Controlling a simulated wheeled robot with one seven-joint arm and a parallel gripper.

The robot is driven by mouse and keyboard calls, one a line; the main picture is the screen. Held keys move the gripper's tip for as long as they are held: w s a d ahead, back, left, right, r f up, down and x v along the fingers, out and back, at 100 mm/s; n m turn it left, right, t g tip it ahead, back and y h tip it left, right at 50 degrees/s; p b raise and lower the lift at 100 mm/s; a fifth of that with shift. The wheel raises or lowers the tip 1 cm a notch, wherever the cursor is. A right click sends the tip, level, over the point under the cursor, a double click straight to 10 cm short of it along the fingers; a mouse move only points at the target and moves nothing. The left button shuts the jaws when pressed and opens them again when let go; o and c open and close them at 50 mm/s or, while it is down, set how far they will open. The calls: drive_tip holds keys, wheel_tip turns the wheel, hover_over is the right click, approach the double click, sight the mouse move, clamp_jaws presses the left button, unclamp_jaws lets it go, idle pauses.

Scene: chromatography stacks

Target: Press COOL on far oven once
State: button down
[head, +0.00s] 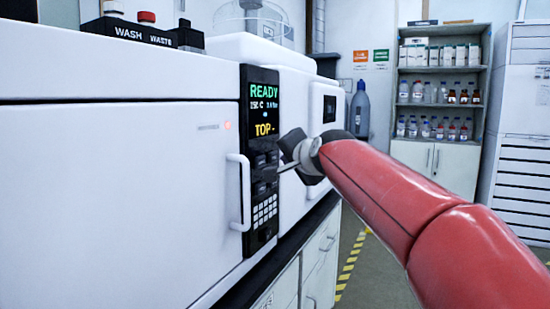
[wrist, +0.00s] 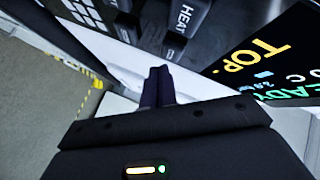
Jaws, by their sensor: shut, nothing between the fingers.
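A white oven (head: 120,190) with a vertical handle fills the left of the head view. At its right edge is a dark control panel (head: 262,225) whose display (head: 264,112) reads READY and TOP. My gripper (head: 281,170) is shut and empty, with its fingertips close to the panel's dark buttons below the display. In the wrist view the shut fingers (wrist: 160,73) point at the panel, below a button marked HEAT (wrist: 186,14). Other dark buttons (wrist: 154,22) stand beside it. No COOL label is legible. I cannot tell whether the fingertips touch a button.
The oven handle (head: 240,193) stands out left of the panel. A white instrument with a small dark screen (head: 329,109) stands beyond it. Wash and waste bottles (head: 146,17) sit on top. A grey bottle (head: 359,112) and shelves (head: 440,70) are behind. The floor at right is clear.

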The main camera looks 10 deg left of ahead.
drive_tip(key=shift+w+a, duration=0.1)
drive_tip(key=shift+a, duration=0.25)
drive_tip(key=shift+w+a+p, duration=0.15)
drive_tip(key=shift+a+p, duration=0.2)
drive_tip(key=shift+a, duration=0.1)
idle(0.6)
drive_tip(key=shift+d, duration=0.15)
drive_tip(key=shift+s+d+b, duration=0.3)
drive_tip(key=shift+d+b, duration=0.4)
drive_tip(key=shift+d, duration=0.1)
drive_tip(key=shift+s+d+b, duration=0.3)
drive_tip(key=shift+d+b, duration=0.25)
drive_tip(key=shift+d, duration=0.2)
drive_tip(key=shift+s+d+b, duration=0.25)
drive_tip(key=shift+d+b, duration=0.35)
drive_tip(key=shift+d, duration=0.15)
drive_tip(key=shift+s+d+b, duration=0.3)
drive_tip(key=shift+d+b, duration=0.25)
drive_tip(key=shift+d, duration=0.2)
